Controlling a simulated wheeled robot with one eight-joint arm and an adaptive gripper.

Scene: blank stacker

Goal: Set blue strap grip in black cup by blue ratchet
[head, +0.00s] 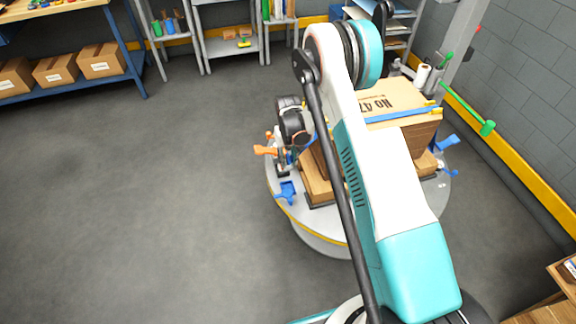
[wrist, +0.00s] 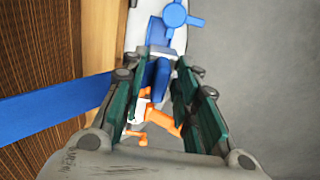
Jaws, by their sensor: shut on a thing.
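My gripper (wrist: 158,98) points down over the rim of the round stand, beside the crate. Its green-padded fingers are shut on the blue strap grip (wrist: 156,76), which shows between them. The blue ratchet (wrist: 175,15) lies just beyond the fingertips in the wrist view; in the head view a blue ratchet-like piece (head: 287,193) sits at the stand's near left rim. I cannot clearly make out the black cup; a dark patch shows between grip and ratchet. In the head view my gripper (head: 282,158) is small and its hold is hard to see.
A wooden crate (head: 385,97) with a blue strap (head: 402,115) stands on the round grey stand (head: 318,226). An orange piece (wrist: 160,121) lies under the fingers. More blue pieces (head: 447,143) are at the right rim. The floor at left is clear.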

